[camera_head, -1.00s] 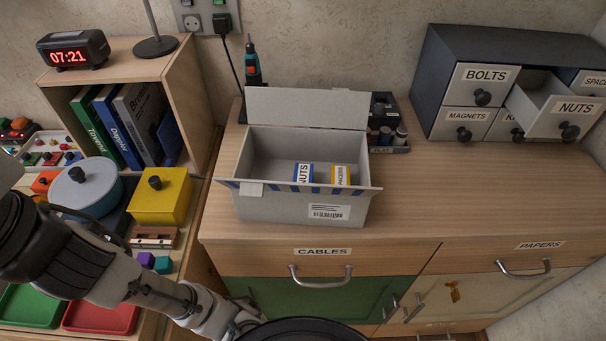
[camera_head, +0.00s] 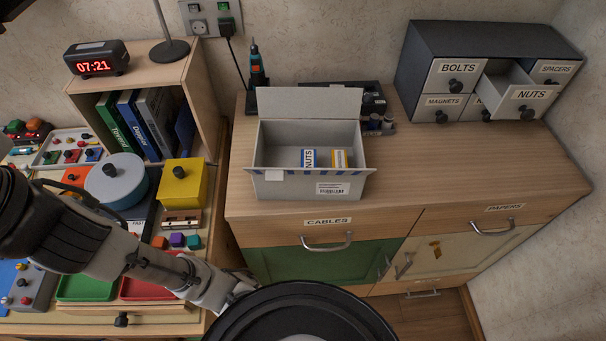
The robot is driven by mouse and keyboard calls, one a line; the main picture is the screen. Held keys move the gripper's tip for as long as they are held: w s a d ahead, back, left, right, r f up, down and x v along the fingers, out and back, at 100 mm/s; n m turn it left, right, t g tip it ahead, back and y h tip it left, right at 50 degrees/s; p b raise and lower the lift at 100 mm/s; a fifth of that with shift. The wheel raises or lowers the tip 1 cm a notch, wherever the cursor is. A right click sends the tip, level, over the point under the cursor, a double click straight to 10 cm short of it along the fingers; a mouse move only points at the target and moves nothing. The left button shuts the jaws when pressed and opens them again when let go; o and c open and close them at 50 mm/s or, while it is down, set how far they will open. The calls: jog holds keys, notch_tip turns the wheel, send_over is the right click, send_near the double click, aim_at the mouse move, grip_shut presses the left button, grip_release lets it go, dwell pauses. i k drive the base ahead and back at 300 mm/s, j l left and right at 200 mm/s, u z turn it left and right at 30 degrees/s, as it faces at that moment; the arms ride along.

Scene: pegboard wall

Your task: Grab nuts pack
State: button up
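The nuts pack (camera_head: 309,158), white and blue with the label "NUTS", stands inside an open grey cardboard box (camera_head: 318,190) on the wooden cabinet top. Its lower part is hidden by the box's front wall. A yellow and white pack (camera_head: 340,159) stands just right of it in the same box. My arm crosses the lower left of the view, over the left-hand desk and away from the box. I cannot make out my gripper in the picture.
The box's lid flap (camera_head: 310,102) stands up at the back, and a striped flap edges its front. The cabinet top (camera_head: 440,165) right of the box is clear.

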aim_at(308, 157)
jog(key=k+j+z, duration=0.25)
jog(key=k+j, duration=0.3)
jog(key=j, duration=0.15)
jog(key=k+j+z, duration=0.1)
jog(key=j, duration=0.2)
jog(key=k+j+z, duration=0.1)
jog(key=j, duration=0.2)
jog(key=k+j, duration=0.15)
jog(key=j, duration=0.15)
jog(key=i+j+z, duration=0.1)
jog(key=i, duration=0.3)
jog(key=i+j+z, duration=0.1)
jog(key=i+j, duration=0.2)
jog(key=i, duration=0.05)
